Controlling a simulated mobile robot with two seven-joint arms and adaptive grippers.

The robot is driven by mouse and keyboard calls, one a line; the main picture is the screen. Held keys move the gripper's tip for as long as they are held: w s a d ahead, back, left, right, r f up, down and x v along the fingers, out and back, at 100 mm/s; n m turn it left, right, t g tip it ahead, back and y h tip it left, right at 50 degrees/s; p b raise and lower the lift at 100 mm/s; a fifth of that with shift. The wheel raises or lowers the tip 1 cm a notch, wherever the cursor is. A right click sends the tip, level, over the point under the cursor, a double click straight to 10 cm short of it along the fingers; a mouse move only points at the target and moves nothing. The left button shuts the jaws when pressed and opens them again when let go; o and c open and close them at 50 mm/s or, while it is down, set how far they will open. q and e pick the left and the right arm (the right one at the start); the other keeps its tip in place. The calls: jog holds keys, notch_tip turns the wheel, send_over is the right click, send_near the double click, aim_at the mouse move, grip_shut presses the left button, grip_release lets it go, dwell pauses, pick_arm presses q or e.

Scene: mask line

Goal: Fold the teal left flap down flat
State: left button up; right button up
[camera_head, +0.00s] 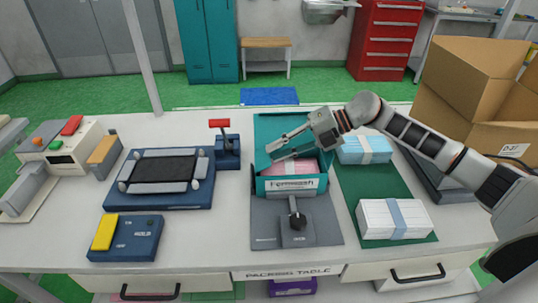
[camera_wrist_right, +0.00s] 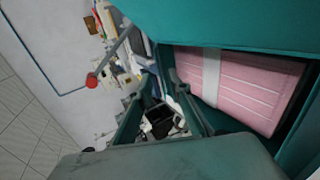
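The open teal box (camera_head: 314,184) stands on a grey fixture in the middle of the table, with a white label on its front. A pink pack with a pale band (camera_wrist_right: 245,85) lies inside, partly hidden in the head view. A teal panel (camera_head: 268,126) stands up at the back of the box. A teal left flap (camera_head: 261,162) shows at the box's left side, partly hidden by my gripper. My right gripper (camera_head: 273,152) reaches in from the right over the box, fingers apart, with nothing seen between them. I cannot tell whether it touches the flap. My left gripper is not in view.
A blue pack (camera_head: 366,149) and a white pack (camera_head: 395,218) lie on a green mat right of the box. A black knob (camera_head: 297,220) stands in front of the box. A red-topped press (camera_head: 225,145) and a blue tray fixture (camera_head: 160,177) stand to the left. A cardboard carton (camera_head: 470,95) is at the right.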

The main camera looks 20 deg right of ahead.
jog(key=v, duration=0.8)
jog(key=shift+d, duration=0.2)
jog(key=shift+r, duration=0.1)
jog(key=shift+c, duration=0.4)
